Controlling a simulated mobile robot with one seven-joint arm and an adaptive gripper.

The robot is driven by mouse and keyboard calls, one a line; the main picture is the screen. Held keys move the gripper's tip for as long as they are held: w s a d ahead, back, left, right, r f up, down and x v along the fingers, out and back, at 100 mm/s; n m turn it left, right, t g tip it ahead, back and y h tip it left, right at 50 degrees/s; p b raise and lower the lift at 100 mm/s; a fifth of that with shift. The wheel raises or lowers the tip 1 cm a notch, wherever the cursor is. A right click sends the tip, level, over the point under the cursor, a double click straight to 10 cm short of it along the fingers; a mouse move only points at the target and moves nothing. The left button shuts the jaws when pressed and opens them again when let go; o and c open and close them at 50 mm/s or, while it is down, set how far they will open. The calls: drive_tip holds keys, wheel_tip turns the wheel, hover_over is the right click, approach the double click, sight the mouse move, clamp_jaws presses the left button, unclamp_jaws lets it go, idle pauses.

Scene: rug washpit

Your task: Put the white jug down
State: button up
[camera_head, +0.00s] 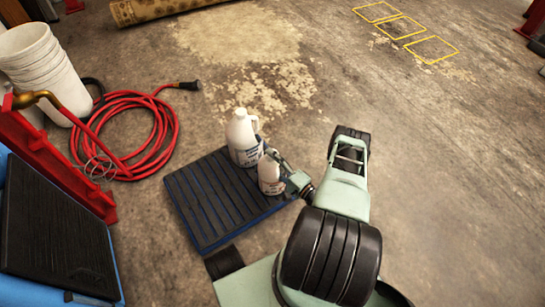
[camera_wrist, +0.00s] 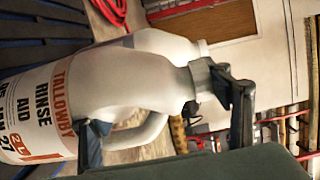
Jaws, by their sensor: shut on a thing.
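A smaller white jug (camera_head: 269,178) with a printed label is upright at the right side of a dark slatted tray (camera_head: 205,212). My gripper (camera_head: 287,172) reaches it from the right and is shut on its upper part. I cannot tell whether its base touches the tray. In the wrist view this smaller jug (camera_wrist: 120,85) lies sideways, its label reading "TALLOWBY RINSE AID", with a gripper finger at its neck. A larger white jug (camera_head: 243,140) with a handle stands just behind it on the tray. It shows partly hidden behind in the wrist view (camera_wrist: 170,43).
A red hose (camera_head: 150,110) lies coiled at the upper left, near stacked white buckets (camera_head: 40,62). A red frame (camera_head: 55,165) and a dark panel (camera_head: 60,230) stand at the left. The tray's front-left part is bare.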

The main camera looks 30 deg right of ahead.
idle(0.5)
drive_tip(key=o, duration=2.1)
drive_tip(key=shift+f, duration=0.15)
